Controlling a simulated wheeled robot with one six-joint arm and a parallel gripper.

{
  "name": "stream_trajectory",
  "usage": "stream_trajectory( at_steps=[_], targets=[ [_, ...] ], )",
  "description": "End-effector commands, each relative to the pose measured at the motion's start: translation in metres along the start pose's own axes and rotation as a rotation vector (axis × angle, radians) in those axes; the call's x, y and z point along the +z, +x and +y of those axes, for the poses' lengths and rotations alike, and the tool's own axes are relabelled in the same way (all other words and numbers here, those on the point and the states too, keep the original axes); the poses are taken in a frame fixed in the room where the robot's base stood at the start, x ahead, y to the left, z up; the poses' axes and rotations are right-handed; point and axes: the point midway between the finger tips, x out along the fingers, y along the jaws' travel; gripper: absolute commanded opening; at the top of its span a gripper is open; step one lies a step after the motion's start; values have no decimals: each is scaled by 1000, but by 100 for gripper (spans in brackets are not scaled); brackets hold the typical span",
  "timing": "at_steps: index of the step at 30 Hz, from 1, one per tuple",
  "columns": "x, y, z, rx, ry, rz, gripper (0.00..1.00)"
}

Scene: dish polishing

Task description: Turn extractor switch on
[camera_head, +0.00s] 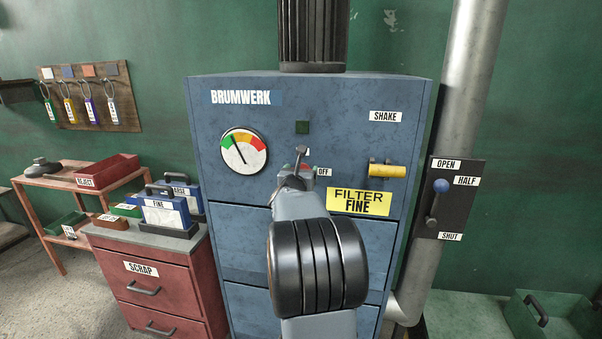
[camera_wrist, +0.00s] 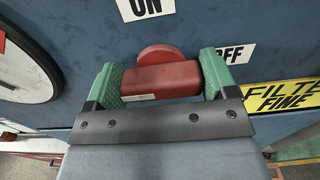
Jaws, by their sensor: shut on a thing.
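The extractor switch (camera_wrist: 168,79) is a red knob on the blue BRUMWERK cabinet (camera_head: 232,130). In the wrist view it sits between the green pads of my gripper (camera_wrist: 165,85), one pad at each side. My gripper is shut on it. The ON label (camera_wrist: 146,8) is above the switch and the OFF label (camera_wrist: 237,53) is to its upper right. In the head view my arm and gripper (camera_head: 300,174) hide most of the switch. The OFF label (camera_head: 323,172) shows just right of the gripper.
A round gauge (camera_head: 244,151) is left of the switch, its needle pointing up-left. A yellow handle (camera_head: 387,171) sticks out at right, below SHAKE. A blue-knobbed lever (camera_head: 440,187) is on the pipe.

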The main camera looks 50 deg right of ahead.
Motion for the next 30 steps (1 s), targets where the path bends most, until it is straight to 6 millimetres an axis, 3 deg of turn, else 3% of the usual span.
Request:
stream_trajectory(
  at_steps=[14,30],
  targets=[
    [-3,0,1,0,-126,-3,55],
    [-2,0,4,-1,-625,-2,55]
  ],
)
